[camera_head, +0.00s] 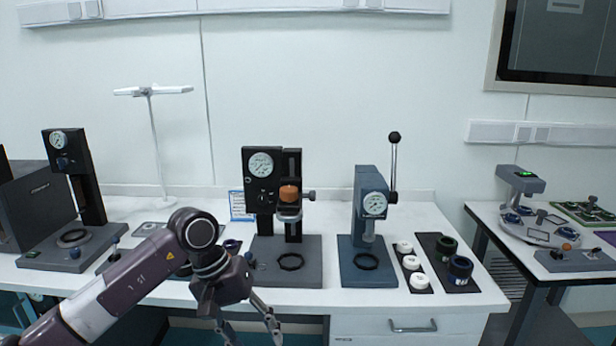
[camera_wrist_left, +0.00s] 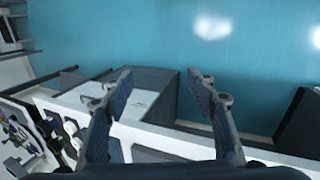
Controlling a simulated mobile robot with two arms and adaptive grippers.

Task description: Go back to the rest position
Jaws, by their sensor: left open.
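My left arm comes in from the lower left in the head view. Its gripper (camera_head: 248,325) points down at the front edge of the white table (camera_head: 205,295), left of the picture's middle. In the left wrist view the two fingers of this gripper (camera_wrist_left: 158,100) are spread apart with nothing between them. Below and beyond them show the blue floor (camera_wrist_left: 270,90) and a grey cabinet with a white top. My right gripper is in neither view.
On the table stand a black gauge press (camera_head: 262,190), a blue lever press (camera_head: 365,215) and another gauge device (camera_head: 70,180) at left. White rings (camera_head: 418,281) and dark lens parts (camera_head: 460,268) lie at right. A second table (camera_head: 480,215) stands further right, across a gap.

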